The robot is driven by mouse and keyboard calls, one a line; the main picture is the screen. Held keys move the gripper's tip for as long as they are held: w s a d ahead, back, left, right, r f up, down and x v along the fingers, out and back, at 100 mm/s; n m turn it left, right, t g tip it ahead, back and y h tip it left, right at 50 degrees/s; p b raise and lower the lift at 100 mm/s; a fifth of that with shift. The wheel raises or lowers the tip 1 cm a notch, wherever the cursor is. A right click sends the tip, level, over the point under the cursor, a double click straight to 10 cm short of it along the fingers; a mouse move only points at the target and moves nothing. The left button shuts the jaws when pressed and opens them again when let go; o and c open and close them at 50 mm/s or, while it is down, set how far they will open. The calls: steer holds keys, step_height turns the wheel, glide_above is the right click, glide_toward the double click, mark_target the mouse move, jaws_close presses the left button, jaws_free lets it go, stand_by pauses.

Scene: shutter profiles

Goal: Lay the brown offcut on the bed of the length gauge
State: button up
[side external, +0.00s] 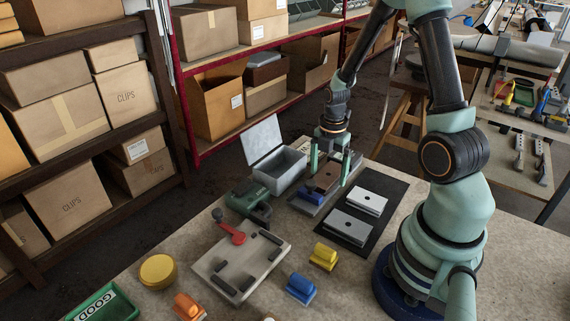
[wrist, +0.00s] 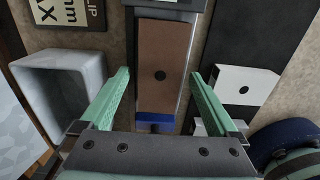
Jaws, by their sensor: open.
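My gripper (wrist: 160,74) is open, one green finger on each side of the offcut, with gaps between. In the side view my gripper (side external: 331,166) is above the gauge.
A dark mat (side external: 378,228) with two pale holed blocks (side external: 366,203) lies right of the gauge. An open metal box (side external: 281,168) and a green power tool (side external: 250,200) stand left. A plate with a red-handled clamp (side external: 240,262) and coloured pieces are nearer the front.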

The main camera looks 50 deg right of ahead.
step_height(320, 180, up, 11)
steer(key=a+r+m+t, duration=0.2)
steer(key=a+r+m, duration=0.4)
steer(key=a+m, duration=0.2)
steer(key=s+a+r+m+t, duration=0.1)
steer(key=a+r+m+t, duration=0.2)
steer(key=a+r+m, duration=0.3)
steer(key=a+m, duration=0.2)
steer(key=m, duration=0.2)
steer(key=shift+s+a+t, duration=0.3)
